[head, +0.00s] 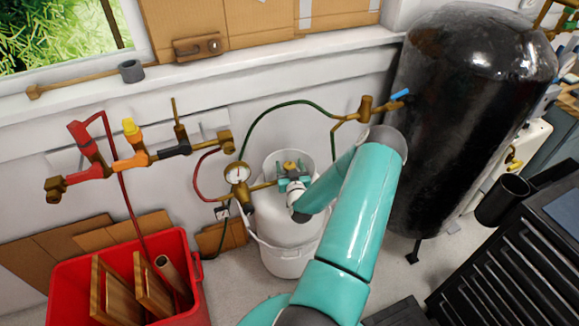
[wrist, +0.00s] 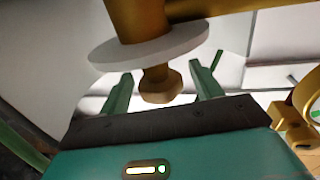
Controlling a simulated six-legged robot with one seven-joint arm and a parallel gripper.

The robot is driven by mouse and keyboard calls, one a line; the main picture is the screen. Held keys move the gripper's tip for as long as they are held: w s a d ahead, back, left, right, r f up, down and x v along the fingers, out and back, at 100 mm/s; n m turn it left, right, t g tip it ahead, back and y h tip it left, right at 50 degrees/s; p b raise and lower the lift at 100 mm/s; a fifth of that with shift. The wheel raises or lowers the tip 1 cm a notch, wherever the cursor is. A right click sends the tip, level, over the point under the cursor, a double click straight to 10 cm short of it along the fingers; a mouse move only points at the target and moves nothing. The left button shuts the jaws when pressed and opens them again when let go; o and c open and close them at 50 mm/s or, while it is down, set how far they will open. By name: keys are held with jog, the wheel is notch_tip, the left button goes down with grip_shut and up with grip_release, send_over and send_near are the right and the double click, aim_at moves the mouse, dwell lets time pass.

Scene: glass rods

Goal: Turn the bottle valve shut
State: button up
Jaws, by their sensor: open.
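The white bottle (head: 285,225) stands on the floor against the wall, in the middle of the head view. Its brass valve (head: 291,167) is at the top, partly hidden by my gripper (head: 292,184). In the wrist view, a brass stem with a hexagonal end (wrist: 158,86) passes through a pale round disc (wrist: 150,48). My gripper (wrist: 160,72) is open, with one green finger on each side of the hexagonal end. Gaps show between the fingers and the brass, so nothing is gripped. I cannot tell how far the valve is turned.
A pressure gauge (head: 237,173) and a red hose (head: 199,172) are left of the bottle. A green hose (head: 290,103) arches behind it. A manifold with coloured levers (head: 131,158) is on the wall. A red bin (head: 75,290) stands left, a black tank (head: 455,110) right.

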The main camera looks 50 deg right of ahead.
jog(key=c, duration=1)
jog(key=shift+m+g+h, duration=0.3)
jog(key=shift+h, duration=0.1)
jog(key=m+g+h, duration=0.1)
jog(key=g, duration=0.1)
jog(key=m+g+h, duration=0.1)
jog(key=m+g, duration=0.1)
jog(key=shift+w+a+h, duration=0.1)
jog(key=shift+w+h, duration=0.1)
jog(key=shift+h, duration=0.2)
jog(key=m+g+h, duration=0.1)
jog(key=m+g, duration=0.1)
jog(key=g, duration=0.1)
jog(key=m+g+h, duration=0.1)
jog(key=m+g, duration=0.2)
jog(key=g, duration=0.1)
jog(key=shift+s, duration=0.2)
jog(key=shift+g, duration=0.5)
jog(key=o, duration=1)
